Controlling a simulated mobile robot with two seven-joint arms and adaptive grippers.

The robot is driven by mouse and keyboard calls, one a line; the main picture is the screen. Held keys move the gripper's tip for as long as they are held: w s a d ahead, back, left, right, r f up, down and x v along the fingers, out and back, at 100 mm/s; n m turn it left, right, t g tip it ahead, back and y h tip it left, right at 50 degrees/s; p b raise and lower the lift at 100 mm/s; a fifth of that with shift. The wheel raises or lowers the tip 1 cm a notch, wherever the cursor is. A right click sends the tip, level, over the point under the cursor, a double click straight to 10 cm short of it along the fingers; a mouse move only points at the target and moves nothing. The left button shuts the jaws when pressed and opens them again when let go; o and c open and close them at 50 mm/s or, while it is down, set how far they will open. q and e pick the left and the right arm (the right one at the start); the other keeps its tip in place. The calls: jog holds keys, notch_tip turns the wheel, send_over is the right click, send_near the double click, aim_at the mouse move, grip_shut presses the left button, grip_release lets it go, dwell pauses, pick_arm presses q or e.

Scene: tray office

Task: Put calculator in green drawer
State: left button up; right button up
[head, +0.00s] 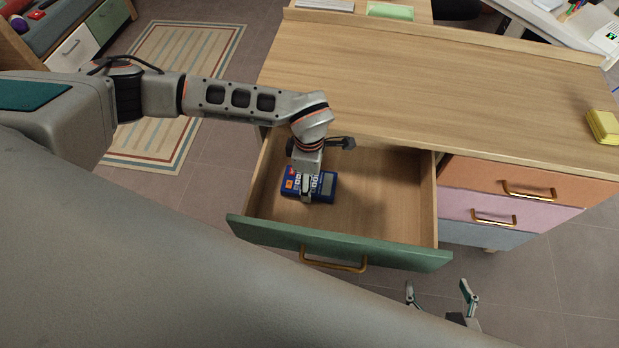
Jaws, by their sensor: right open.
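The calculator (326,186) is blue with a grey screen and orange and white keys. It lies inside the open green drawer (283,235), toward the left of the drawer's wooden floor. My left gripper (306,193) points down over the calculator and covers part of it. Its fingers are partly hidden by the wrist, so I cannot tell whether they grip the calculator. My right gripper (437,288) is open and empty, in front of the drawer at the lower right.
The wooden desk top (420,85) is mostly bare, with a yellow block (604,126) at its right edge. Orange (535,182), pink (505,212) and blue-grey (480,232) drawers are closed at the right. The right part of the green drawer is empty. A striped rug (185,65) lies at left.

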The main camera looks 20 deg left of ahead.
pick_arm(q)
jog(key=shift+f, duration=0.1)
jog(key=o, duration=1.2)
pick_arm(e)
jog(key=shift+f, duration=0.1)
pick_arm(q)
jog(key=shift+r+p, duration=1.1)
jog(key=shift+r, duration=5)
pick_arm(e)
jog(key=shift+s+a+r, duration=0.3)
jog(key=shift+r, duration=0.35)
jog(key=shift+w+r, duration=0.2)
